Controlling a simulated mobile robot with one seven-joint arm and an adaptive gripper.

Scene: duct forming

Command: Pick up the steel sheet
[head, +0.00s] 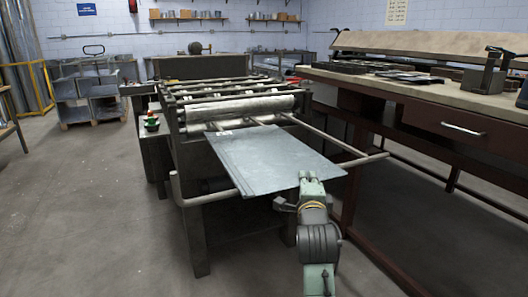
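The steel sheet (262,158) is a flat, grey, roughly rectangular plate in the head view. It lies on the front support bars of the roller machine, with its far edge close to the rollers and its near edge toward me. My gripper (308,178) is at the sheet's near right edge, overlapping it in the picture. My arm comes up from the bottom of the view behind it. The fingertips are small and partly hidden by my own wrist, so I cannot tell whether they touch the sheet or are open or shut.
The roller machine (240,108) stands in the middle, its support rail (330,138) sticking out to the right. A long workbench (450,97) with a drawer and tools runs along the right. Grey bins (90,98) stand at the back left. The floor at left is clear.

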